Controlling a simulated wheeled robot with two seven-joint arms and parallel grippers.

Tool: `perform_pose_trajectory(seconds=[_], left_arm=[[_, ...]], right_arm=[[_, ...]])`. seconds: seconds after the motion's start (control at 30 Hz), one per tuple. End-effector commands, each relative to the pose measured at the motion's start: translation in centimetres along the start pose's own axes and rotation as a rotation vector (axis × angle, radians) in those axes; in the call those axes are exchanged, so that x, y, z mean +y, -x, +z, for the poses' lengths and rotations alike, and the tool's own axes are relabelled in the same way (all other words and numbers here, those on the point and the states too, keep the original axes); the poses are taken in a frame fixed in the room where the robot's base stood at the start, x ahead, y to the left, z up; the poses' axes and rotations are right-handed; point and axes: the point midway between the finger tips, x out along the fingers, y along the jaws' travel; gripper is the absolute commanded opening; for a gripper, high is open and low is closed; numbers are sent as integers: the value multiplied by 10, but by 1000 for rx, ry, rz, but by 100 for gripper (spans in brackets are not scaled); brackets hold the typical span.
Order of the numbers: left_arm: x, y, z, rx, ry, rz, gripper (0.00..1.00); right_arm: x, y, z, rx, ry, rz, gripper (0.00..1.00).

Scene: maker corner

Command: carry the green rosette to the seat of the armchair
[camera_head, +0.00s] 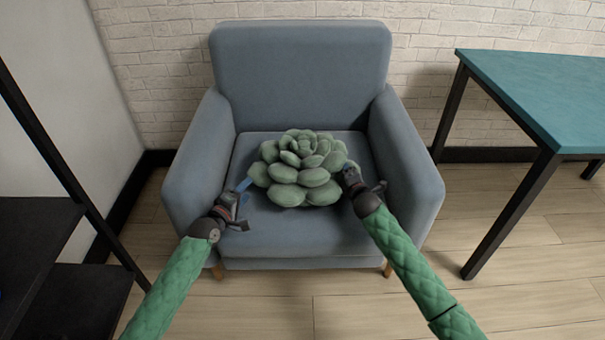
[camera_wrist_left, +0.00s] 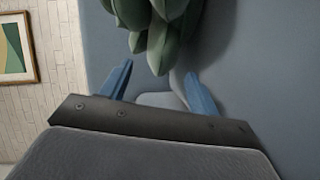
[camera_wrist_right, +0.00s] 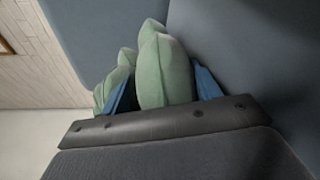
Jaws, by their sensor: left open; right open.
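The green rosette (camera_head: 300,168), a large cluster of thick leaves, rests upright on the seat (camera_head: 290,235) of the blue-grey armchair (camera_head: 300,75). My left gripper (camera_head: 244,186) is open at the rosette's left side, apart from it. In the left wrist view its leaves (camera_wrist_left: 155,35) hang beyond the spread blue fingers (camera_wrist_left: 160,88). My right gripper (camera_head: 350,170) is open at the rosette's right side. In the right wrist view a leaf (camera_wrist_right: 163,72) lies between its blue fingers; I cannot tell whether they touch it. The rosette's underside is hidden.
The armchair's arms (camera_head: 200,155) rise on both sides of the seat. A teal-topped table (camera_head: 545,90) with dark legs stands at the right. A dark shelf unit (camera_head: 40,220) stands at the left. A white brick wall (camera_head: 155,70) is behind. Wooden floor is clear in front.

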Motion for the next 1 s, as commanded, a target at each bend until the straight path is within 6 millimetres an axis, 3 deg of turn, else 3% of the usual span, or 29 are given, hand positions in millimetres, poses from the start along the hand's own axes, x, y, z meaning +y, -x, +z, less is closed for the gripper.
perform_pose_trajectory(seconds=[0.27,0.7,1.0], left_arm=[[0,4,0,0,0,-1,61],[0,4,0,0,0,-1,61],[0,4,0,0,0,-1,61]], right_arm=[[-1,19,0,0,1,0,62],[-1,98,0,1,1,-1,62],[0,119,0,0,0,0,62]])
